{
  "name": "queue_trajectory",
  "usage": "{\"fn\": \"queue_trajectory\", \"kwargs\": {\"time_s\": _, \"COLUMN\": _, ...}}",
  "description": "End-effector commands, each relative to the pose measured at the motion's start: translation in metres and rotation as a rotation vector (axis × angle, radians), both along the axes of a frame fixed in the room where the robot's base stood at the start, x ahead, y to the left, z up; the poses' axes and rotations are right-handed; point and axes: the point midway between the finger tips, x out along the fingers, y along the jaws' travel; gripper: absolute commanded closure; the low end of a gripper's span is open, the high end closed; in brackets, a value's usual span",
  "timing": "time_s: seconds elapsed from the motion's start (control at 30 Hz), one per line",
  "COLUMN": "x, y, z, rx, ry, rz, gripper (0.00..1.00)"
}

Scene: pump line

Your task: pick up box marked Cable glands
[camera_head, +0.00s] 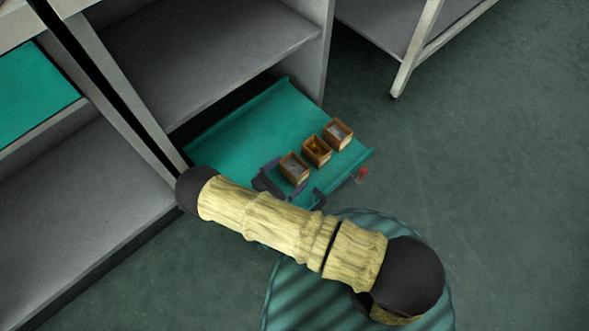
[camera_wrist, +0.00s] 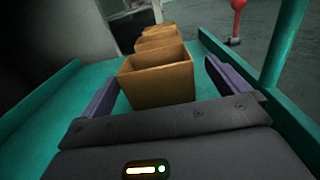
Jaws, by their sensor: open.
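Three small open-topped brown boxes stand in a row on a teal pull-out tray (camera_head: 232,125). The nearest box (camera_head: 294,170) is beside my gripper; it also fills the middle of the wrist view (camera_wrist: 158,85). The middle box (camera_head: 317,152) holds something yellowish-brown, and the far box (camera_head: 338,135) something greyish. No marking is readable, so I cannot tell which is Cable glands. My gripper (camera_wrist: 165,88) is open, with its purple fingers on either side of the nearest box and visible gaps between. My arm partly hides the gripper in the head view.
The tray has raised side rims and extends from the bottom of a grey shelf unit (camera_head: 210,45). A red knob (camera_head: 362,173) stands by the tray's outer edge. A pale-legged table (camera_head: 418,45) is at upper right. Open floor (camera_head: 490,170) lies to the right.

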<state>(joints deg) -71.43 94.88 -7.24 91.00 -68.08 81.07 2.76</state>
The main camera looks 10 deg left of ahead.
Motion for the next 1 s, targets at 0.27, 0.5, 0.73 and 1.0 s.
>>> {"fn": "queue_trajectory", "kwargs": {"time_s": 0.27, "x": 0.015, "y": -0.010, "z": 0.000, "rx": 0.001, "ry": -0.001, "rz": -0.004, "gripper": 0.00}}
{"fn": "queue_trajectory", "kwargs": {"time_s": 0.5, "x": 0.039, "y": -0.028, "z": 0.004, "rx": 0.000, "ry": -0.001, "rz": -0.003, "gripper": 0.00}}
{"fn": "queue_trajectory", "kwargs": {"time_s": 0.73, "x": 0.042, "y": -0.030, "z": 0.007, "rx": 0.002, "ry": -0.001, "rz": 0.000, "gripper": 0.00}}
{"fn": "queue_trajectory", "kwargs": {"time_s": 1.0, "x": 0.042, "y": -0.030, "z": 0.007, "rx": 0.002, "ry": -0.001, "rz": 0.000, "gripper": 0.00}}
